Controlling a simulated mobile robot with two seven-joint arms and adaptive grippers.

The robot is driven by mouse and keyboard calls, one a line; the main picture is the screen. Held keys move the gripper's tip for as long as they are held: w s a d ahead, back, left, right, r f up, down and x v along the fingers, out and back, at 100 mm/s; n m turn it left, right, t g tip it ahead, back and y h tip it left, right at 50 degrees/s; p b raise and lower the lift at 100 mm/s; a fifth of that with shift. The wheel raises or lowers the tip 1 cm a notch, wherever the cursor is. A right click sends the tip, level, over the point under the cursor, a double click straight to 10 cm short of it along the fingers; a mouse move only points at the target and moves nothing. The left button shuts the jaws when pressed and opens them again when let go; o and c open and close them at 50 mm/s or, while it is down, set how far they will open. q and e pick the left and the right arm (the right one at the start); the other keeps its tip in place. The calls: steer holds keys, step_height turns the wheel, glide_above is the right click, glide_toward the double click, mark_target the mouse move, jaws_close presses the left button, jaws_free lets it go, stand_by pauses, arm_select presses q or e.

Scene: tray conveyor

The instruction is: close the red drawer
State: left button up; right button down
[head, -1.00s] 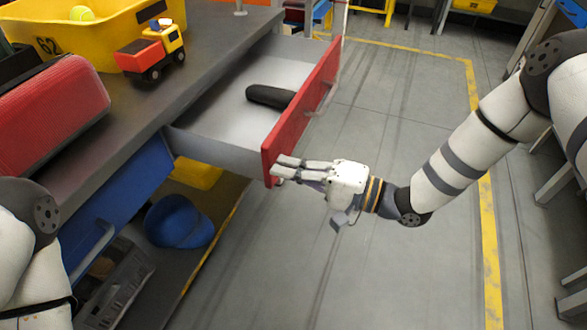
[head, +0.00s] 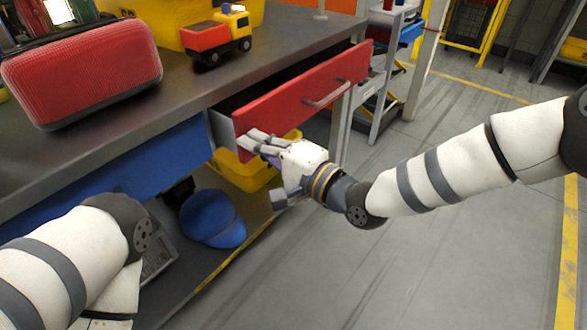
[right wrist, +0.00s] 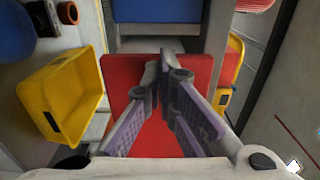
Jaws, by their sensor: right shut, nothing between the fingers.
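In the right wrist view the fingers lie over the red front (right wrist: 118,78); exact contact is hard to tell. My left arm shows at lower left, but its gripper is out of view.
The workbench top (head: 175,88) holds a red case (head: 85,70) and a toy truck (head: 217,36). A blue drawer (head: 110,175) is to the left. Below are a yellow bin (head: 243,172) and a blue cap (head: 211,218). The floor at right is clear.

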mark_target(234, 150)
steer(key=b+x, duration=0.3)
steer(key=x, duration=0.3)
steer(key=shift+w+a+f, duration=0.1)
steer(key=shift+f, duration=0.1)
steer(key=shift+w+a+r+b, duration=0.1)
steer(key=shift+w+a+b, duration=0.1)
steer(key=shift+b, duration=0.2)
arm_select(q)
steer(key=shift+g, duration=0.3)
steer(key=x, duration=0.4)
steer(key=shift+w+f, duration=0.15)
steer(key=shift+f, duration=0.1)
arm_select(e)
steer(key=shift+r, duration=0.15)
arm_select(q)
steer(key=shift+d, duration=0.1)
arm_select(e)
steer(key=shift+r, duration=0.15)
arm_select(q)
steer(key=shift+r, duration=0.1)
